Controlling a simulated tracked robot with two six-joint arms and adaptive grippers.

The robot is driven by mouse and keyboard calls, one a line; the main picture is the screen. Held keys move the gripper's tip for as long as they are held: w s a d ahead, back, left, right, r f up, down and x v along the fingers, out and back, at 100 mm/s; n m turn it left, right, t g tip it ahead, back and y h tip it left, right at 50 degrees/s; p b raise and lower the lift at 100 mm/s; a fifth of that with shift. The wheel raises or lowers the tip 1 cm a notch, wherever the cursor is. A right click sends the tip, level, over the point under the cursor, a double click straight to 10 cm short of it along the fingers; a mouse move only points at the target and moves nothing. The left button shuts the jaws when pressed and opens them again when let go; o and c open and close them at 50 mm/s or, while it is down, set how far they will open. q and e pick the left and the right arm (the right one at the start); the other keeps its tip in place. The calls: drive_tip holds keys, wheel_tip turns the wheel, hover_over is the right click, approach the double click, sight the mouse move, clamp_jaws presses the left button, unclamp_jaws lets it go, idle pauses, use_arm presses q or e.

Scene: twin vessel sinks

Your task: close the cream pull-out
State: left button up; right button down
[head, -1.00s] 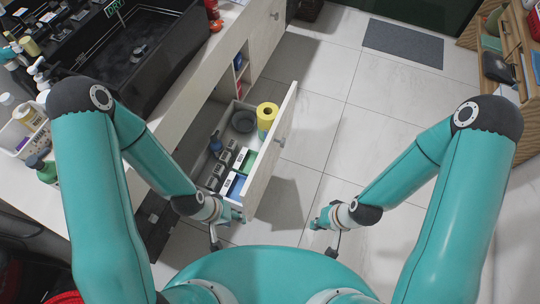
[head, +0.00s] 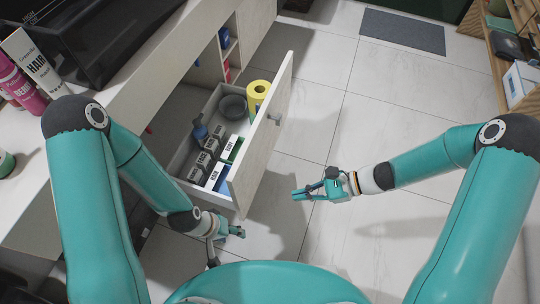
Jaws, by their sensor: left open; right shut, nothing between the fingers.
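The cream pull-out (head: 262,138) stands open from the cabinet under the counter, left of centre. It holds a yellow roll (head: 257,96), a grey bowl (head: 233,107), a blue bottle (head: 200,131) and several small boxes (head: 205,160). A small grey handle (head: 275,118) is on its front panel. My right gripper (head: 300,193) is shut and empty, to the right of the front panel and apart from it, over the floor. My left gripper (head: 236,233) is open, below the near end of the pull-out; whether it touches it I cannot tell.
The white counter (head: 150,75) runs along the left, with pink and white bottles (head: 25,85) and a black sink (head: 100,35) on it. Tiled floor (head: 385,110) is clear to the right, with a grey mat (head: 402,31) beyond. A wooden shelf (head: 508,60) stands at the far right.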

drive_tip(key=w+d+m+t+y+b, duration=0.1)
drive_tip(key=w+m+t+y+b, duration=0.25)
drive_tip(key=w, duration=0.35)
drive_tip(key=m+t+y+b, duration=0.1)
drive_tip(key=t+b, duration=0.1)
drive_tip(key=t, duration=0.1)
approach(256, 135)
use_arm(q)
wheel_tip(256, 135, down, 11)
drive_tip(key=b, duration=0.3)
drive_tip(key=shift+f, duration=0.2)
use_arm(e)
drive_tip(key=x, duration=0.7)
drive_tip(key=shift+r, duration=0.2)
